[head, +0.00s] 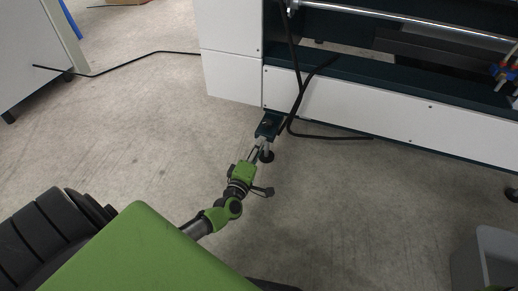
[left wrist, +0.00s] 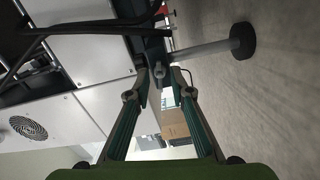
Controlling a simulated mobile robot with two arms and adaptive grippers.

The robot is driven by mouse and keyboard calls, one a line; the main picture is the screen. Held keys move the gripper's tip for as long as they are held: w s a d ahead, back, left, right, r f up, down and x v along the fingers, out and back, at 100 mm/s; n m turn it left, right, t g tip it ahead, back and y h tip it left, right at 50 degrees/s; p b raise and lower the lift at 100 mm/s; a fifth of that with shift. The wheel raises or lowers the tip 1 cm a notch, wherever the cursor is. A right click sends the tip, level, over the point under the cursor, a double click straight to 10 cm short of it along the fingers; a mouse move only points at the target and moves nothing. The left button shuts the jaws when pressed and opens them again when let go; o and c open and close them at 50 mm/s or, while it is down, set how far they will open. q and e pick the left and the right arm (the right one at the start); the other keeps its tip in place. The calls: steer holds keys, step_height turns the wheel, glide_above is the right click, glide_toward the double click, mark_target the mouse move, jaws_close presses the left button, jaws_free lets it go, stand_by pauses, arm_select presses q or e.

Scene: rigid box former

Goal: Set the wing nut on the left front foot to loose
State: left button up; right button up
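The left front foot (head: 267,156) stands under a dark bracket (head: 268,123) at the machine's lower left corner. In the left wrist view the foot shows sideways as a metal rod with a black round pad (left wrist: 242,42). A small grey piece at the bracket, seemingly the wing nut (left wrist: 157,72), sits between my fingertips. My left gripper (head: 258,150) reaches the foot from the front. In the left wrist view its two fingers (left wrist: 160,78) are apart, one on each side of this piece, with no clear contact. My right gripper is not in view.
The white machine body (head: 230,75) rises behind the foot. Black cables (head: 300,100) hang and lie close to the bracket. A grey bin (head: 490,258) stands at lower right. The floor between is clear. A cardboard box (left wrist: 174,124) shows beyond the fingers.

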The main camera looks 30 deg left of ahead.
arm_select(q)
jaws_close()
steer(key=n, duration=0.3)
stand_by(0.3)
stand_by(1.1)
jaws_free()
